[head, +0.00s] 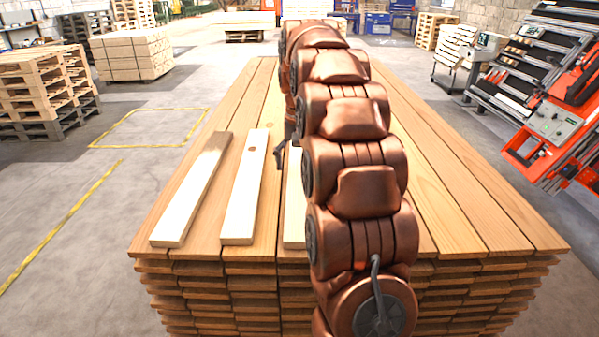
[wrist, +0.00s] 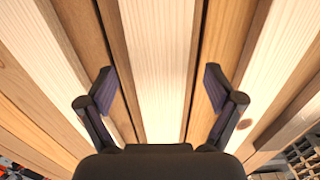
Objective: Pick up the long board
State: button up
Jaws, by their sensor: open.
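Several pale boards lie side by side on a wide stack of brown planks. In the head view, a left pale board (head: 190,192) and a knotted pale board (head: 243,192) are clear; a third pale board (head: 294,215) is mostly hidden by my arm. My gripper (wrist: 159,88) is open and empty in the wrist view. Its two fingers stand either side of the middle pale board (wrist: 158,50), apart from it. Another pale board (wrist: 50,65) lies to the left there, and the knotted one (wrist: 285,55) to the right. Full lengths are hidden, so I cannot tell which is longest.
The brown plank stack (head: 480,215) has bare top surface on the right. A red and black machine (head: 555,120) stands beyond its right side. Wooden pallets (head: 40,90) stand at the left. The grey floor between is clear, with yellow lines.

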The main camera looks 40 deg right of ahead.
jog(key=shift+f, duration=0.55)
jog(key=shift+c, duration=0.3)
jog(key=c, duration=1.4)
jog(key=shift+r, duration=0.15)
